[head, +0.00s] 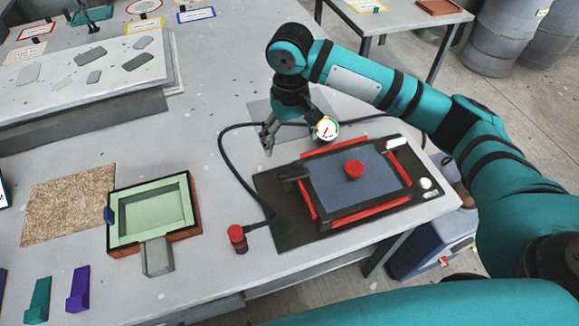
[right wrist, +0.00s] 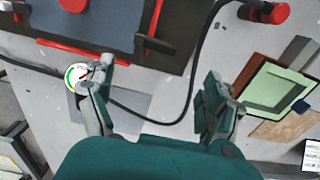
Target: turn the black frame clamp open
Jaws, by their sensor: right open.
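The black frame clamp (head: 292,173) sits at the far left corner of the red frame (head: 307,196) around a blue-grey panel (head: 345,182), on a black base. In the right wrist view the clamp (right wrist: 150,43) shows as a dark bar across the red frame's end. My right gripper (head: 272,138) is behind the clamp in the head view, fingers pointing down, apart from it. In the right wrist view the gripper (right wrist: 152,90) has its fingers spread wide with nothing between them. My left gripper is not in view.
A round gauge (head: 326,128) stands close to my right gripper. A black hose (head: 222,150) loops left of the base to a red-capped fitting (head: 237,238). A green-lined mould (head: 118,222) lies further left. The table between hose and mould is mostly clear.

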